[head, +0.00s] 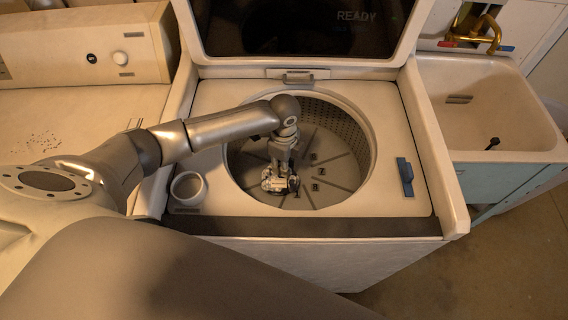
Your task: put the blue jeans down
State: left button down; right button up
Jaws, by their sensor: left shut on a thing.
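My left gripper (281,184) points down inside the round drum of the open top-loading washer, low over the ribbed grey drum floor (335,178). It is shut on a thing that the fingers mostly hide. I cannot make out any blue cloth at the fingers. No blue jeans can be recognised elsewhere in the view. The drum floor around the gripper looks bare. My right gripper is out of view.
The washer (408,207) has its dark-windowed lid raised behind. A sink (505,110) is right, another machine (80,100) left.

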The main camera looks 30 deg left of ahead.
pick_arm(q)
jog(key=shift+f, duration=0.35)
jog(key=c, duration=1.3)
grip_release()
jog(key=shift+f, duration=0.1)
jog(key=shift+r, duration=0.55)
notch_tip(320, 180, up, 11)
jog(key=shift+r+b, duration=0.1)
jog(key=shift+b, duration=0.25)
